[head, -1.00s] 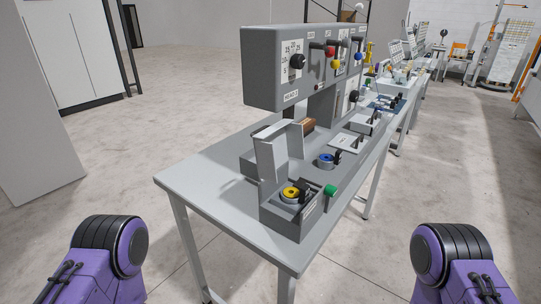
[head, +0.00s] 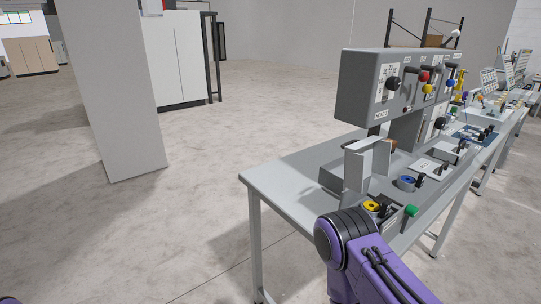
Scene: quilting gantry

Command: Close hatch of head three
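The nearest hatch lid (head: 366,165) is a light grey angled flap that stands upright, open, at the near end of the bench. Beside it, a grey housing (head: 398,222) holds a yellow bobbin (head: 371,206), partly exposed. My purple arm link covers the housing's near side. A green knob (head: 411,210) is at the housing's right. A small label is on the grey control box (head: 358,100) above; I cannot read its number surely. Neither of my grippers is in view.
The light grey bench (head: 268,187) recedes to the right. A blue bobbin (head: 407,182) and a flat white plate (head: 425,167) are further along it. A grey pillar (head: 120,100) and a cabinet (head: 178,60) stand at left. The floor left of the bench is clear.

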